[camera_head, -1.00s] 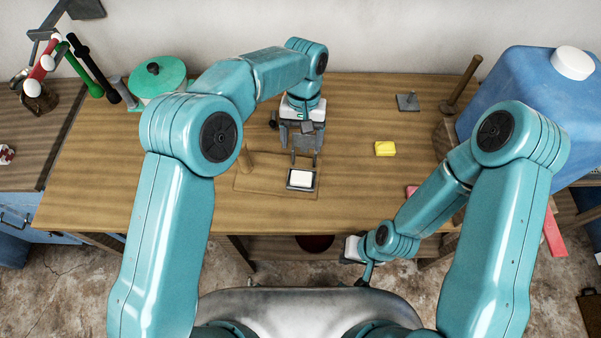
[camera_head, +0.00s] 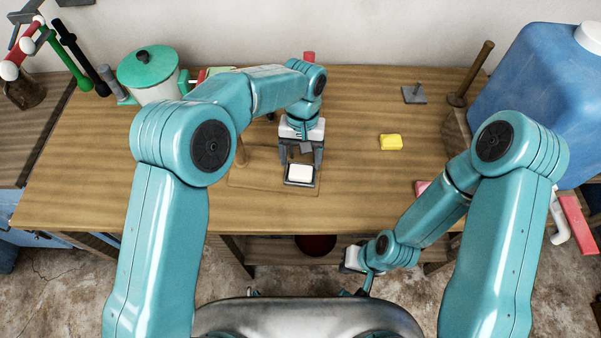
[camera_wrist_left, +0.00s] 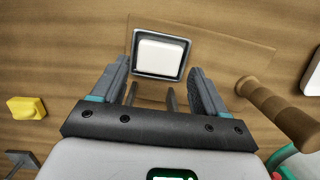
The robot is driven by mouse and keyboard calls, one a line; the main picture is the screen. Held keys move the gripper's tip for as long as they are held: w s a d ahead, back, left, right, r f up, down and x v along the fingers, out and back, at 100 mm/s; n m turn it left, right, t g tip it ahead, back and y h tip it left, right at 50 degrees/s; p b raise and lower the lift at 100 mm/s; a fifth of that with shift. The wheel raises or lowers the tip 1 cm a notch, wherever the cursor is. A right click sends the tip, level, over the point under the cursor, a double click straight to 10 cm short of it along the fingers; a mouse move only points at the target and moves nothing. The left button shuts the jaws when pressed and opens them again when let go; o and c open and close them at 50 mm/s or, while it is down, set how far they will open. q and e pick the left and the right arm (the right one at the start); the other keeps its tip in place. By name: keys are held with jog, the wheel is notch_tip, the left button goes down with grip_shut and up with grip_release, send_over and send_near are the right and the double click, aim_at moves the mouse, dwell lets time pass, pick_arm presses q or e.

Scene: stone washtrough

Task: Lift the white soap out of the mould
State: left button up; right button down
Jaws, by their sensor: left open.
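The white soap (camera_head: 300,173) sits inside a dark-rimmed mould (camera_head: 300,183) on a thin wooden board on the table. In the left wrist view the soap (camera_wrist_left: 160,55) fills most of the mould (camera_wrist_left: 160,77). My left gripper (camera_head: 303,163) is open at the back side of the mould. In the left wrist view its fingertips (camera_wrist_left: 158,72) are spread to either side of the mould's near edge, with nothing between them. Whether they touch the mould cannot be told. My right gripper (camera_head: 352,258) hangs low in front of the table; its jaws cannot be made out.
A wooden peg (camera_wrist_left: 270,107) stands on the board beside the left gripper. A yellow block (camera_head: 390,142) lies to the right, a pink block (camera_head: 422,187) near the right arm. A green-lidded pot (camera_head: 148,72) and blue container (camera_head: 530,95) stand at the sides.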

aim_at(301, 168)
pick_arm(q)
jog(key=shift+d, duration=0.1)
jog(key=shift+f+b, duration=0.65)
jog(key=shift+f, duration=0.4)
jog(key=shift+r, duration=0.1)
dwell(0.6)
jog(key=shift+c, duration=0.3)
jog(key=c, duration=0.6)
jog(key=shift+r, duration=0.15)
notch_tip(301, 168, up, 9)
jog(key=p, duration=0.6)
jog(key=shift+p, duration=0.35)
